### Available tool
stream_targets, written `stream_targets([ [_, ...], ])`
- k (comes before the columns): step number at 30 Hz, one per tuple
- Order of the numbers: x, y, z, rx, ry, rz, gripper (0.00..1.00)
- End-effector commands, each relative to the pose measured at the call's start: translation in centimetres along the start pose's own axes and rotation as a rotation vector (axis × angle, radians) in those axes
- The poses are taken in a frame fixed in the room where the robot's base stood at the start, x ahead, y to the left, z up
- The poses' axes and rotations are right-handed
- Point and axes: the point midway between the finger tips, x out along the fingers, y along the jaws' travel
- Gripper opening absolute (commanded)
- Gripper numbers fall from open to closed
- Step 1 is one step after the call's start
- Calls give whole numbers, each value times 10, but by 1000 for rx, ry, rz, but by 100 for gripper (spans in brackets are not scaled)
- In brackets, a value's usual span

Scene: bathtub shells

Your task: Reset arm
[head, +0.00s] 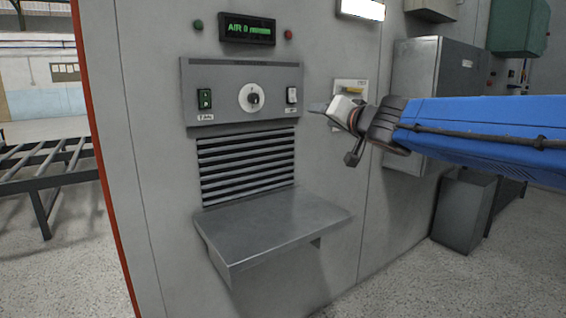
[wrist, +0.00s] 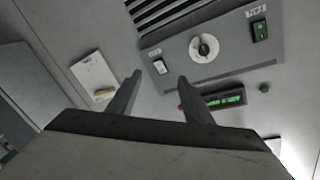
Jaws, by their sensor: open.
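My gripper (head: 320,108) reaches in from the right of the head view at the end of my blue arm. It is in front of the wall, near the right side of a grey control panel (head: 225,78). In the wrist view my gripper (wrist: 160,79) shows two dark fingers spread apart with nothing between them. The control panel also shows there, upside down (wrist: 185,65). It has a round knob (head: 251,97), a green switch on the left (head: 204,99) and a white switch on the right (head: 292,95). I cannot see the fingers touching anything.
A grey shelf (head: 270,235) juts out below a slatted vent (head: 245,165). A green display (head: 247,29) reads AIR 0. Grey cabinets (head: 415,80) stand at right. Roller racks (head: 45,175) are at left.

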Motion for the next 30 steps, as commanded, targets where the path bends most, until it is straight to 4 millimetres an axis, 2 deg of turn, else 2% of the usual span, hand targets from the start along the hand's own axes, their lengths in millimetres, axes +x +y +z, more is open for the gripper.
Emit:
stream_targets([
  [1,-18,25,0,-25,13,72,46],
  [3,-41,60,6,-64,13,174,46],
  [8,-100,133,35,-148,-56,396,46],
  [12,-156,185,76,-207,-181,549,46],
  [15,-196,214,112,-239,-297,629,46],
  [18,-238,236,152,-267,-432,681,46],
  [22,-290,253,209,-288,-622,701,46],
  [27,-344,257,273,-302,-835,658,46],
  [30,-363,255,297,-306,-915,623,46],
])
